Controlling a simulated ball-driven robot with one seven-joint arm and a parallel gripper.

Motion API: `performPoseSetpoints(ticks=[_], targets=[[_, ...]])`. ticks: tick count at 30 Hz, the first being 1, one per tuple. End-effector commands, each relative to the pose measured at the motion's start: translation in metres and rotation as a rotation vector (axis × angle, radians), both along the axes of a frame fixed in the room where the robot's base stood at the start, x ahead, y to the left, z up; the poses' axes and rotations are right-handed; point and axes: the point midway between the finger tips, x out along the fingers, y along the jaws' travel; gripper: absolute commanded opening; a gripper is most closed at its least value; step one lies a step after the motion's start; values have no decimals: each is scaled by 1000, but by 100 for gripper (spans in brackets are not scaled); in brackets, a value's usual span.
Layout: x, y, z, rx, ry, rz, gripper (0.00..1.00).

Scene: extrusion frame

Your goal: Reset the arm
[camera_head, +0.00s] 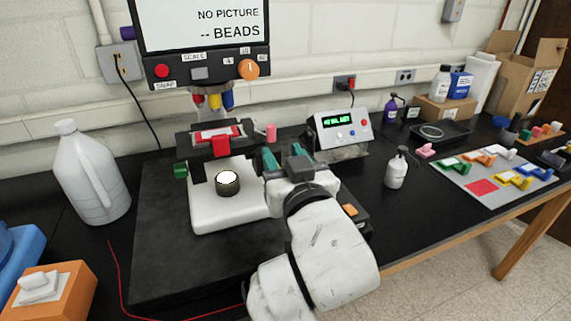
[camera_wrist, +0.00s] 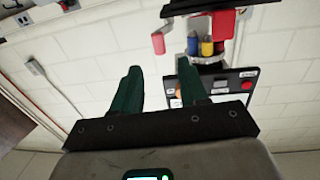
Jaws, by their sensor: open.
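My gripper (camera_head: 284,160) has green fingers and is held over the right side of the microscope's white base (camera_head: 232,212), with my white arm reaching in from the lower right. In the wrist view my gripper's two green fingers (camera_wrist: 160,90) stand apart with nothing between them. The microscope stage (camera_head: 205,137) with a red-framed slide sits left of my gripper. Past the fingertips, the wrist view shows the pink knob (camera_wrist: 158,43) and the yellow and blue objectives (camera_wrist: 206,46). I cannot tell from these views whether the gripper touches the microscope.
A display box with a green readout (camera_head: 342,133) stands right of my gripper.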

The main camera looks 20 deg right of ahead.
Motion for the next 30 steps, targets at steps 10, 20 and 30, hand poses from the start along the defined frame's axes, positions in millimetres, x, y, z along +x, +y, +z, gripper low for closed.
performPoseSetpoints(ticks=[10,20,30], targets=[[-8,0,0,0,0,0,43],[-9,-5,-11,-4,30,-6,43],[-69,-75,-184,-34,548,-68,43]])
